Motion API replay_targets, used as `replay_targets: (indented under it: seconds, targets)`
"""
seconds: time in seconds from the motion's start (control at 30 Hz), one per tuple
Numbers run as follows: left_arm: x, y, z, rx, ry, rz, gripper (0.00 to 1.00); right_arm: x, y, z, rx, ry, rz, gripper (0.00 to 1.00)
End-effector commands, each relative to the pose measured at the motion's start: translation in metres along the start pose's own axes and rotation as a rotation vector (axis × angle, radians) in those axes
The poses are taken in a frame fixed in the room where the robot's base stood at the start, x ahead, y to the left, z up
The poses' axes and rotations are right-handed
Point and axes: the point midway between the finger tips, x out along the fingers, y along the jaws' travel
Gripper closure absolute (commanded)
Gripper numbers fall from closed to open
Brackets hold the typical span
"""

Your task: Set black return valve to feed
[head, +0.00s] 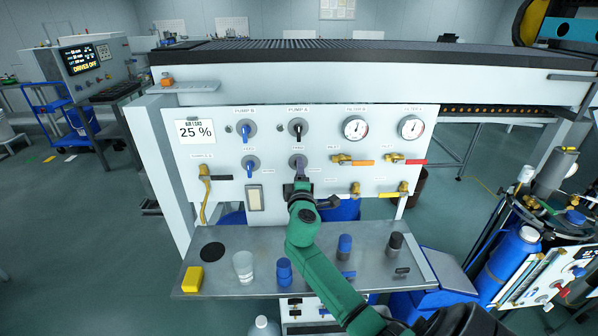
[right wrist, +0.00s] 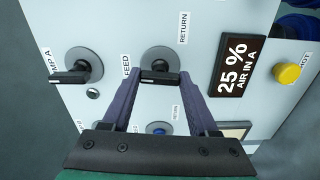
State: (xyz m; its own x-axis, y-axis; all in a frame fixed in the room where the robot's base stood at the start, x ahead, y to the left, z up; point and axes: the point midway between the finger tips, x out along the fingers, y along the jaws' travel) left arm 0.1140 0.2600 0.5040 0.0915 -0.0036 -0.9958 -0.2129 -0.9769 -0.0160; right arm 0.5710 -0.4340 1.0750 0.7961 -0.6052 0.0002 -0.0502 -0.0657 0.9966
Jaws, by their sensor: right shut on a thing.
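The black return valve (right wrist: 160,77) is a black bar handle on a round grey dial on the white panel. In the right wrist view its bar lies level, with FEED printed to its left and RETURN to its upper right. I cannot tell which end is its pointer. My right gripper (head: 298,172) reaches up to this valve in the head view and mostly hides it. In the right wrist view the purple fingers of the gripper (right wrist: 160,84) stand at both ends of the bar, shut on it. My left gripper is not in view.
The black Pump A knob (head: 297,128) sits just above, and a blue valve (head: 250,163) sits to the left. An orange-handled valve (head: 352,161) is to the right. Below is a metal shelf (head: 215,270) with a yellow block (head: 193,279) and several containers.

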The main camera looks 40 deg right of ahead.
Motion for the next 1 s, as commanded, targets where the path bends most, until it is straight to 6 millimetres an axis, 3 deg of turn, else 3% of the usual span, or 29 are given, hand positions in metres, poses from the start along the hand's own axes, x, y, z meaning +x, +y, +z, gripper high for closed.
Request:
replay_targets:
  seconds: [0.73, 0.77, 0.8, 0.83, 1.0]
  targets:
    - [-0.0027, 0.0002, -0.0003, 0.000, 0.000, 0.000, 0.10, -0.0003, -0.0019, -0.0001, -0.102, 0.000, -0.003, 0.96]
    - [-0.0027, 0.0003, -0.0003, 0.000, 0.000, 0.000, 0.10, -0.0003, -0.0019, -0.0001, -0.102, 0.000, -0.003, 0.32]
    - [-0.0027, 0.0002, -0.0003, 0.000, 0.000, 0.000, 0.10, -0.0004, -0.0019, -0.0001, -0.102, 0.000, -0.003, 0.17]
    - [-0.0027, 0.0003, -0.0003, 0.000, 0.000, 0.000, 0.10, -0.0004, -0.0018, -0.0001, -0.102, 0.000, -0.003, 0.10]
    - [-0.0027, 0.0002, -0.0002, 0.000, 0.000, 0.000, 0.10, -0.0002, -0.0010, -0.0001, -0.100, 0.000, -0.001, 0.10]
